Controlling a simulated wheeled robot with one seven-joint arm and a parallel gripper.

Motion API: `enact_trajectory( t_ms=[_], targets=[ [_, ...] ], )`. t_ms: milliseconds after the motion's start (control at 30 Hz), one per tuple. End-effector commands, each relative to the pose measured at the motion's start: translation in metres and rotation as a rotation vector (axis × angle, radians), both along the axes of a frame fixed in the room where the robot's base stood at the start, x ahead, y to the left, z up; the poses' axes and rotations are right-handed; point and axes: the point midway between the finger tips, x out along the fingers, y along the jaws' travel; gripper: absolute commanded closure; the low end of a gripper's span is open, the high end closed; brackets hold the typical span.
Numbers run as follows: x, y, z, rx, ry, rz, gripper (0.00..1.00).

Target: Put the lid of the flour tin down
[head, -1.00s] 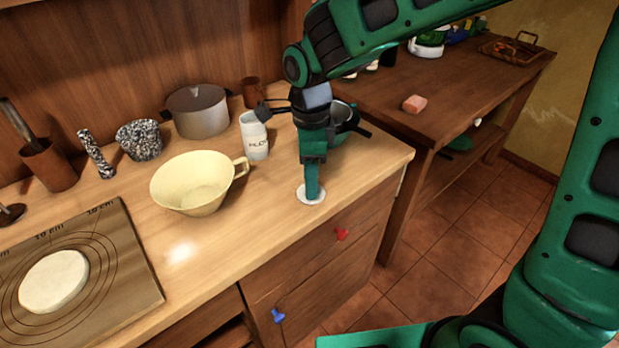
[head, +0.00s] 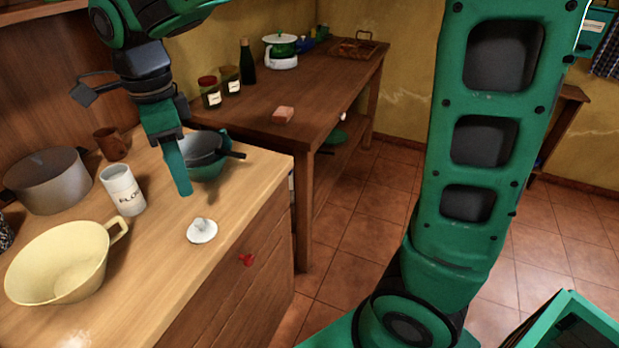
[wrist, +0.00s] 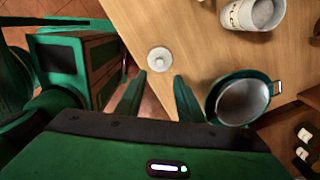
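The lid (head: 202,231) is a small white disc with a knob. It lies flat, knob up, on the wooden counter near the front edge, and it also shows in the wrist view (wrist: 159,59). The white flour tin (head: 122,190) stands upright and open behind it to the left. My gripper (head: 180,180) is above the counter, up and left of the lid in the head view, apart from it. In the wrist view its two fingers (wrist: 158,88) are spread with nothing between them.
A cream bowl (head: 60,262) and a grey pot (head: 46,180) stand left of the tin. A green pan with a sieve (head: 207,160) is close beside my gripper. A brown mug (head: 111,143) stands behind. Bare counter surrounds the lid.

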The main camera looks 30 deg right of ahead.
Motion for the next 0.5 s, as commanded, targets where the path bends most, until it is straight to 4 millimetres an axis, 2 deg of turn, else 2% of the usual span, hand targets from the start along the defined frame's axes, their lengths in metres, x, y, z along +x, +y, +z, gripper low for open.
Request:
enact_trajectory(
  t_ms=[133, 233, 367, 500],
  targets=[
    [0.000, -0.009, -0.001, -0.003, -0.001, 0.013, 0.66],
    [0.002, -0.038, -0.001, -0.010, -0.006, 0.060, 0.66],
    [-0.004, -0.102, -0.005, -0.026, -0.008, 0.177, 0.66],
    [-0.024, -0.174, -0.011, -0.038, -0.003, 0.330, 0.66]
  ],
)
